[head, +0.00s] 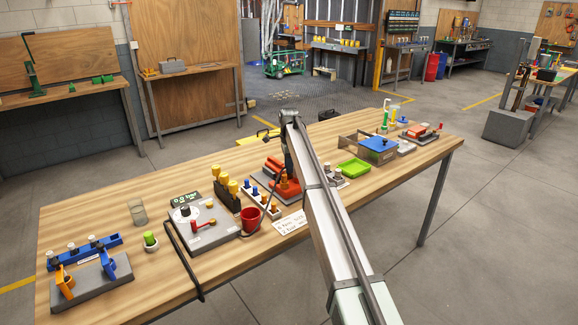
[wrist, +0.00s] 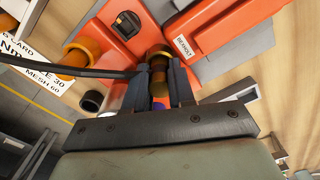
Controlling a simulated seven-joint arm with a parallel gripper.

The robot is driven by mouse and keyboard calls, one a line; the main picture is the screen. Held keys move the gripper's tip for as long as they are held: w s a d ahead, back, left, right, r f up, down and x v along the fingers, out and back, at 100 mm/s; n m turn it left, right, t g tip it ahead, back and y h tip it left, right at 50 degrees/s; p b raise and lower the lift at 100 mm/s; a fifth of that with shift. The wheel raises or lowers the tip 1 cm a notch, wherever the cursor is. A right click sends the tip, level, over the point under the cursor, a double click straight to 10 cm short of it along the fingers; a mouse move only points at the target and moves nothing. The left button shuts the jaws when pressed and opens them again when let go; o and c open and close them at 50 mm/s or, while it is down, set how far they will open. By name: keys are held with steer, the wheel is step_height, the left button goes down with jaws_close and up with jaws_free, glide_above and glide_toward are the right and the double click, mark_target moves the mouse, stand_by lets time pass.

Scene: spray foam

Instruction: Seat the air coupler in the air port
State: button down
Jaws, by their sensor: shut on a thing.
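My gripper (wrist: 159,75) is shut on a brass-coloured cylindrical piece, which I take to be the air coupler (wrist: 158,88). A black hose (wrist: 90,71) runs from the left up to the fingers. Just beyond the fingertips, a brass ring (wrist: 159,52) lies in line with the held piece, beside the orange machine (wrist: 120,45); it may be the air port. I cannot tell whether the two are touching or joined. In the head view my gripper (head: 289,165) points down over the orange machine (head: 276,168), and my arm hides much of that spot.
A black ring (wrist: 92,100) and an orange cylinder (wrist: 82,60) are left of the fingers.

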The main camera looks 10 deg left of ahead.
steer(key=shift+f, duration=0.15)
steer(key=c, duration=1.2)
jaws_free()
steer(key=shift+c, duration=0.2)
step_height(320, 180, up, 12)
steer(key=shift+r, duration=0.2)
